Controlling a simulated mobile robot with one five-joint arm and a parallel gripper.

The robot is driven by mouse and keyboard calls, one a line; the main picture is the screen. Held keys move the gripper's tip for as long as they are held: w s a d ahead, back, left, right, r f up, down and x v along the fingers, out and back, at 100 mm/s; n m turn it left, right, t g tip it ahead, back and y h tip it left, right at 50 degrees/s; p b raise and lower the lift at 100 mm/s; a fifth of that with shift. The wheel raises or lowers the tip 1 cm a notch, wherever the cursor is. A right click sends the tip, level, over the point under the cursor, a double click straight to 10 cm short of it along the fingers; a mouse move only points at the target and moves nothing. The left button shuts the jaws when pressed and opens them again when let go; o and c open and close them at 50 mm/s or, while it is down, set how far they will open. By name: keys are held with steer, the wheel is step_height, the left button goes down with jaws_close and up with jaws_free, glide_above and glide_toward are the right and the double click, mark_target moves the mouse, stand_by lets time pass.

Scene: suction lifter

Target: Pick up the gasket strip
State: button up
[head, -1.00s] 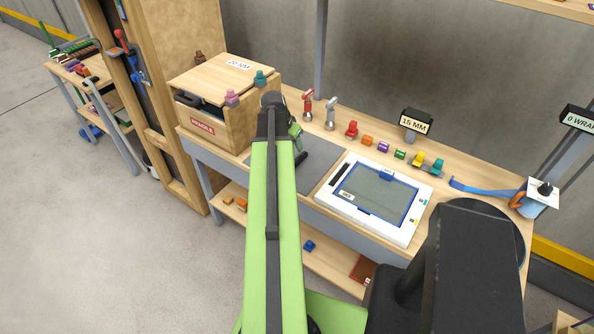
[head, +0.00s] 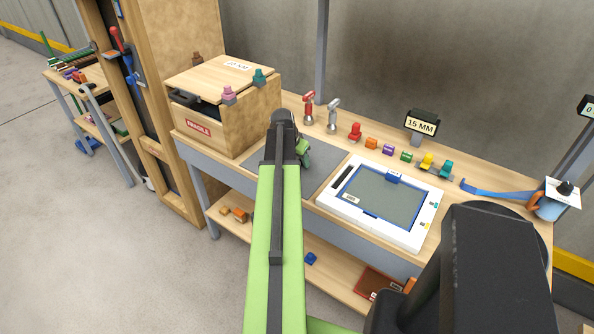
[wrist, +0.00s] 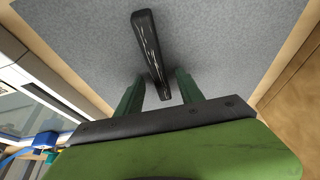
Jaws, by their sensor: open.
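A black, glossy, elongated piece, which looks like the gasket strip (wrist: 148,42), lies on the grey mat in the wrist view. My gripper (wrist: 160,90) is open, with a green finger on each side of the strip's near end. The fingers appear apart from it; I cannot tell their height above the mat. In the head view my gripper (head: 304,152) is over the grey mat (head: 317,177), partly hidden by my arm. The strip cannot be made out in that view.
A wooden box (head: 222,108) stands left of the mat. A white framed panel (head: 375,232) lies to the right. A red fitting (head: 308,108), a grey fitting (head: 333,115) and several coloured small parts line the back. A lower shelf (head: 335,275) holds small pieces.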

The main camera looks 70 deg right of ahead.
stand_by(0.3)
jaws_close()
stand_by(0.3)
steer(key=shift+r+p, duration=0.45)
steer(key=shift+r, duration=0.05)
step_height(320, 180, up, 4)
steer(key=p, duration=0.4)
steer(key=s+a+r+p, duration=0.3)
steer(key=s+r+p, duration=0.3)
steer(key=s, duration=0.5)
steer(key=shift+a, duration=0.2)
steer(key=shift+s, duration=0.1)
